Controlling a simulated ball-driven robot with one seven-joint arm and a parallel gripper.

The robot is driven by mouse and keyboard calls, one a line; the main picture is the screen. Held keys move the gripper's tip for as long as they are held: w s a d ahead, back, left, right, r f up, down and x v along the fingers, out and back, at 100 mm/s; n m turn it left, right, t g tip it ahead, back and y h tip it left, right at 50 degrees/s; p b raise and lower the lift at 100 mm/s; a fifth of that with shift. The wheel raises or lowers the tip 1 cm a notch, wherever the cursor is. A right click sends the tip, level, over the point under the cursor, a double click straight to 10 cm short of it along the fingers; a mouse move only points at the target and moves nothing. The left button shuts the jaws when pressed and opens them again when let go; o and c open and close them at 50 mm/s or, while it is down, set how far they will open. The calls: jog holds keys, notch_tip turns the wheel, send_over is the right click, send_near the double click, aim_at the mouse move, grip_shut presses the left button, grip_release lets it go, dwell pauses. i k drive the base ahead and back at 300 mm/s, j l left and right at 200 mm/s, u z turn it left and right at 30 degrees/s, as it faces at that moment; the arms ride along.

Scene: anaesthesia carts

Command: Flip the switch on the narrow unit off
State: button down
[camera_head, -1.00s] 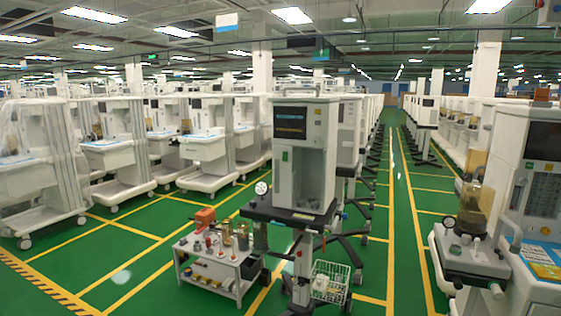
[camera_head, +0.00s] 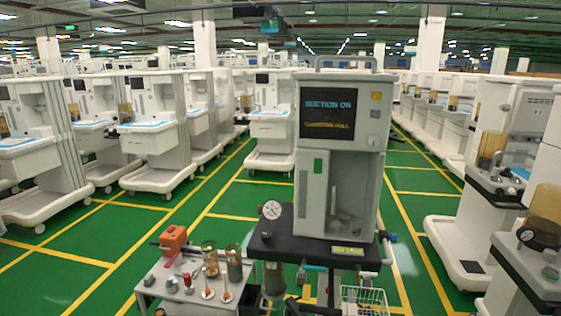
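The narrow unit (camera_head: 311,150) is a tall white cabinet on a black shelf, right of the picture's middle. Its dark screen (camera_head: 328,113) reads "SUCTION ON" in blue with a yellow line below that seems to read "CANISTER FULL". A yellow square (camera_head: 376,96) and a round white knob or button (camera_head: 373,141) are right of the screen. A green part (camera_head: 317,166), possibly the switch, is below the screen at left; its position is unclear. A recess below holds a pale upright part. My gripper is not in view.
A round gauge (camera_head: 271,210) is at the black shelf's (camera_head: 290,246) left. A small grey cart (camera_head: 150,287) with jars and an orange box (camera_head: 174,240) stands front left. A wire basket (camera_head: 364,301) hangs low right. Green floor is free between the rows of machines.

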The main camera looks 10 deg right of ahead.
aim_at(318, 162)
jog(key=i+j, duration=1.15)
jog(key=j, duration=0.15)
jog(key=i+z, duration=0.05)
